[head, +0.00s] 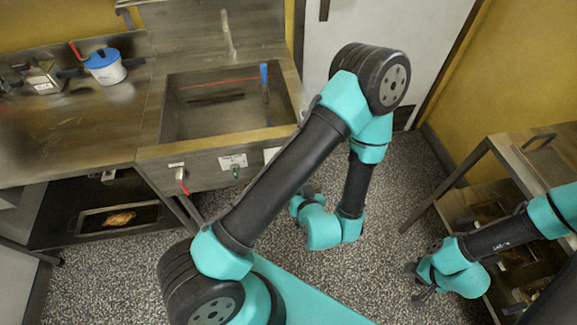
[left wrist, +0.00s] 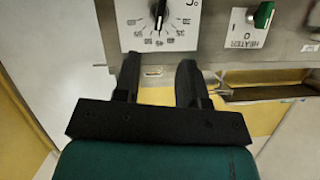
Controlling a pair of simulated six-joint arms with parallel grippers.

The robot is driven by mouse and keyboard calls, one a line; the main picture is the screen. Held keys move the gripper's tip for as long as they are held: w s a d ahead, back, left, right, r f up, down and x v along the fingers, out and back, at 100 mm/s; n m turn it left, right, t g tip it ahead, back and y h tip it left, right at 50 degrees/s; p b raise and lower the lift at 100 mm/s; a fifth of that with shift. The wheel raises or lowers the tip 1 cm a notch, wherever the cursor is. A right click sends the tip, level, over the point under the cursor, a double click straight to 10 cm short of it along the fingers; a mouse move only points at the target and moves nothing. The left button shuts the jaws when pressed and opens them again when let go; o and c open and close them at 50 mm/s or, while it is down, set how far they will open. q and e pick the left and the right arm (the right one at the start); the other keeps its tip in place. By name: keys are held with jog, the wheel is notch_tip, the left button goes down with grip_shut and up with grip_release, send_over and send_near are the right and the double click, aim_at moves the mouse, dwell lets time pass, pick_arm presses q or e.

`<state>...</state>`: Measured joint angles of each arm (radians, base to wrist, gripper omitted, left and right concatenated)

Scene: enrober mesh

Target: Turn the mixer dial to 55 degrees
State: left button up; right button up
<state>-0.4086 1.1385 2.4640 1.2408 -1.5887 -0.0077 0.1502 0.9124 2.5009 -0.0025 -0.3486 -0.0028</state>
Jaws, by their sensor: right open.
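The dial (left wrist: 160,13) is a black pointer knob on a white scale plate at the top edge of the left wrist view. My right gripper (head: 421,288) is open and empty above the speckled floor, near the right-hand shelf.
A green heater switch (left wrist: 263,15) sits on a plate right of the dial in the left wrist view. In the head view, a metal basin (head: 190,77), red-handled valve (head: 181,176) and blue-lidded pot (head: 104,67) are at left. A metal shelf unit (head: 457,176) stands right.

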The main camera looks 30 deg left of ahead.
pick_arm(q)
jog(key=x, duration=1.2)
jog(key=shift+w+a+f, duration=0.15)
jog(key=shift+w+a, duration=0.1)
jog(key=shift+w, duration=0.05)
jog(key=c, duration=0.6)
